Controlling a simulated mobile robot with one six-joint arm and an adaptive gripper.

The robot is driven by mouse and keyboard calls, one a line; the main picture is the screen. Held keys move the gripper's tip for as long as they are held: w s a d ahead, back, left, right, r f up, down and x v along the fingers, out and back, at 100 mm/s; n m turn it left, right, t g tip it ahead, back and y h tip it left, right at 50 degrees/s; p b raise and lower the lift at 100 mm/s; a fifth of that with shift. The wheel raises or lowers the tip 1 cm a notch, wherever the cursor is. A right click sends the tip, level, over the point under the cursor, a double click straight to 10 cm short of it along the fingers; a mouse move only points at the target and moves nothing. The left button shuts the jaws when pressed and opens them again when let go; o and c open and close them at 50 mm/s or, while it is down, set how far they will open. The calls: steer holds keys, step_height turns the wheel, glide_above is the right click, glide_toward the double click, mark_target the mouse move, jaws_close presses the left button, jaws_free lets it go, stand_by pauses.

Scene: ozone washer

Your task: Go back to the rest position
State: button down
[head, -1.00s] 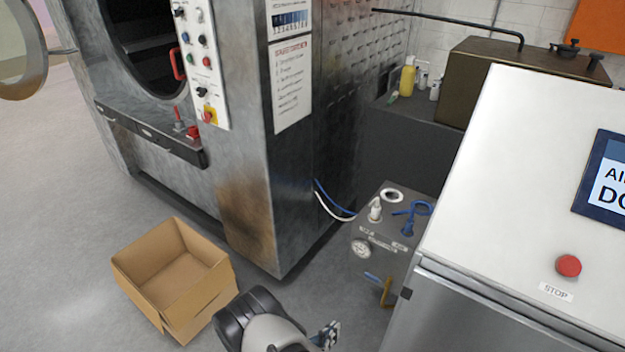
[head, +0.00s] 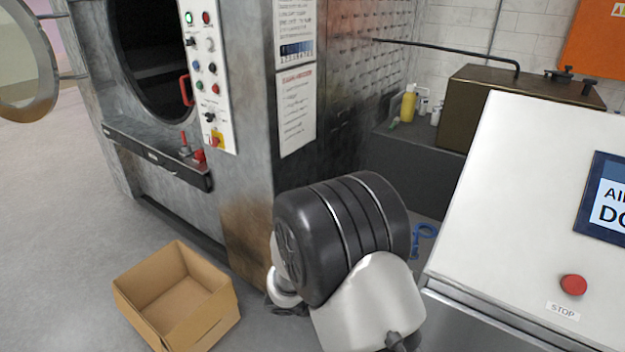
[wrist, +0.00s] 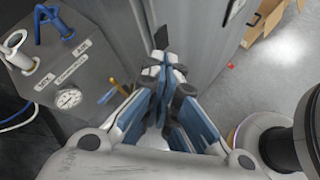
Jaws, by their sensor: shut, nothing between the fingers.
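My gripper (wrist: 163,62) shows in the wrist view with its blue and white finger linkages drawn together, shut and empty. In the head view my arm's black joint and white link fill the lower middle. They hide my gripper and most of that panel; only a bit of the blue fitting (head: 424,240) shows there.
An open, empty cardboard box (head: 178,298) stands on the floor at lower left. The washer (head: 245,170), with its round door (head: 25,60) open, is behind. A white console (head: 530,190) with a red stop button (head: 573,285) is close on the right. Floor at left is clear.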

steer(key=s+a+r+m+t+y, duration=0.1)
steer(key=s+r+m+t+y, duration=0.1)
steer(key=s+r+m+y, duration=0.9)
steer(key=s+r+m, duration=0.5)
steer(key=s+r, duration=0.4)
steer(key=s, duration=0.1)
steer(key=shift+s, duration=0.4)
